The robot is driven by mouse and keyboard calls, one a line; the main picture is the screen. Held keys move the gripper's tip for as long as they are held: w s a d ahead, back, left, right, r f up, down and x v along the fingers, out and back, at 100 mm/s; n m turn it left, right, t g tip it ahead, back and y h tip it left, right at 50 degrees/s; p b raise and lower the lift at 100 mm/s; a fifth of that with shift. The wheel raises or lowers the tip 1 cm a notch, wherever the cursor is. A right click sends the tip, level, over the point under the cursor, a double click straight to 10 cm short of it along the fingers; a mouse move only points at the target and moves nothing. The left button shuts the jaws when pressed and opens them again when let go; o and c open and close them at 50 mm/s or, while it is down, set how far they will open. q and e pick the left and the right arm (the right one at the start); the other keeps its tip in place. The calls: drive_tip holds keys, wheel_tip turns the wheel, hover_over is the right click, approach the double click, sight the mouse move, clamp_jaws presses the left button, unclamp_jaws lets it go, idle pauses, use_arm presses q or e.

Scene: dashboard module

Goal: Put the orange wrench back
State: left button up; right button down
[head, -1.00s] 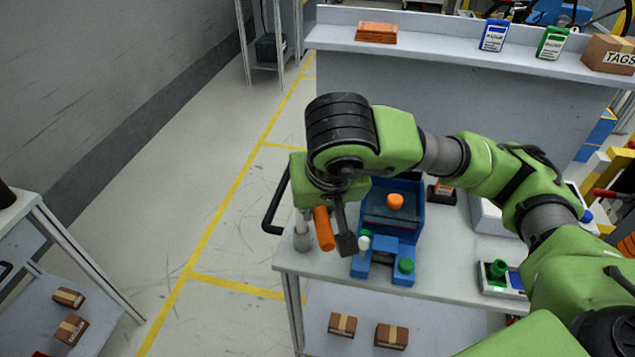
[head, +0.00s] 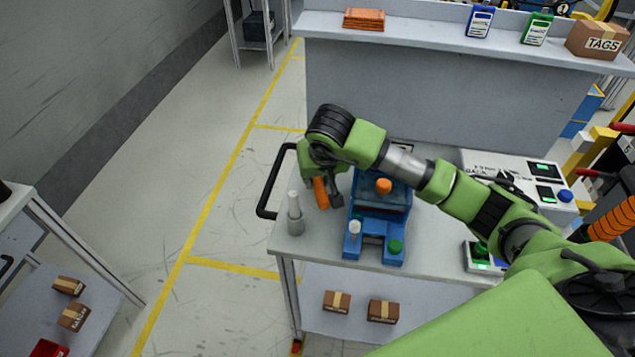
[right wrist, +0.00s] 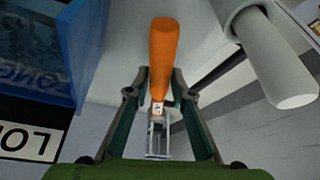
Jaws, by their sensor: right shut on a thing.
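The orange wrench (head: 321,192) shows as an orange handle just left of the blue stand (head: 352,243) at the trolley's left side. My right gripper (head: 330,200) is shut on it. In the right wrist view its orange handle (right wrist: 163,50) sticks out beyond the fingers (right wrist: 160,88), with a pale, thin part between them. Whether the handle touches the table is hard to tell. A grey stepped cylinder (head: 295,215) stands left of the wrench and also shows in the right wrist view (right wrist: 272,60). My left gripper is out of view.
The blue stand carries an orange knob (head: 384,186), a white peg (head: 354,229) and a green knob (head: 395,247). A black handle (head: 268,185) juts from the trolley (head: 435,262). A light control box (head: 515,165) stands at the right. A raised shelf (head: 440,32) runs behind.

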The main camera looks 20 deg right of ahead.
drive_tip(key=shift+a+f+p, duration=0.1)
drive_tip(key=shift+f+p, duration=0.25)
drive_tip(key=shift+f, duration=0.7)
drive_tip(key=c, duration=1.8)
unclamp_jaws()
drive_tip(key=shift+o, duration=0.2)
drive_tip(key=shift+r, duration=0.1)
drive_tip(key=shift+s+r, duration=0.15)
drive_tip(key=shift+r, duration=0.2)
drive_tip(key=b+v, duration=0.2)
drive_tip(key=v, duration=0.9)
drive_tip(key=shift+s, duration=0.2)
